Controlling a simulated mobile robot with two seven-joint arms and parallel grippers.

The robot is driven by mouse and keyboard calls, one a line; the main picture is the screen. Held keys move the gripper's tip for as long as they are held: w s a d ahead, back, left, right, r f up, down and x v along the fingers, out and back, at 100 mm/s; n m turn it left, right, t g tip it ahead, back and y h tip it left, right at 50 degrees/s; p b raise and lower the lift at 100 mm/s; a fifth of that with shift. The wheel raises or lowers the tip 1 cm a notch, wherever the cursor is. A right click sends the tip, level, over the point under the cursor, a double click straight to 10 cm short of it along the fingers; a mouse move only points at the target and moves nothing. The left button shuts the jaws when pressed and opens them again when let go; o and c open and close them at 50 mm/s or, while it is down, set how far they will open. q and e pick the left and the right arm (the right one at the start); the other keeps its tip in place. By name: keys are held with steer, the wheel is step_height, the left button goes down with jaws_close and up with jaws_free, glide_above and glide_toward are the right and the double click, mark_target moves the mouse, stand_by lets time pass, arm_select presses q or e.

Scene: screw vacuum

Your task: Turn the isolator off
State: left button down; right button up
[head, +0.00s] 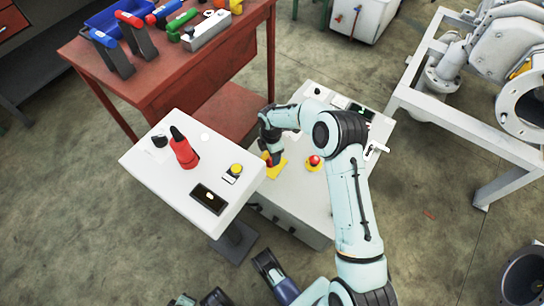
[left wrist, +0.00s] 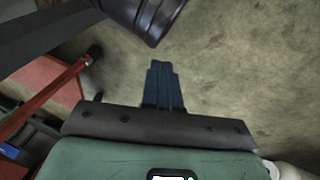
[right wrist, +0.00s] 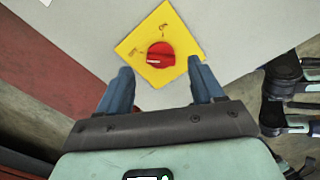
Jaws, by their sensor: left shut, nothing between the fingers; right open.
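The isolator is a round red rotary knob (right wrist: 160,55) on a yellow square plate (right wrist: 181,38), fixed to a pale panel. In the head view its yellow plate (head: 279,168) shows beside my right gripper (head: 270,158), which partly hides the knob. In the right wrist view my right gripper (right wrist: 160,80) is open, with its blue fingertips either side of and just short of the knob; contact does not show. The knob has a pale mark at its lower left. My left gripper (left wrist: 163,70) is shut and empty, over bare floor.
A red emergency button (head: 314,161) sits beside the isolator on the same cabinet. A white pedestal panel (head: 216,165) with a red-handled tool (head: 183,150) stands to the left. A red workbench (head: 170,72) is behind, and a pale metal frame (head: 450,115) stands at right.

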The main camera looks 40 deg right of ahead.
arm_select(q)
steer(key=shift+g, duration=0.5)
steer(key=s, duration=0.1)
steer(key=s+d+r+p, duration=0.1)
steer(key=s+r, duration=0.1)
steer(key=shift+s+d+r+p, duration=0.1)
steer(key=shift+d+p, duration=0.2)
steer(key=shift+p, duration=0.05)
arm_select(e)
step_height(320, 180, up, 9)
steer(key=shift+f, duration=0.1)
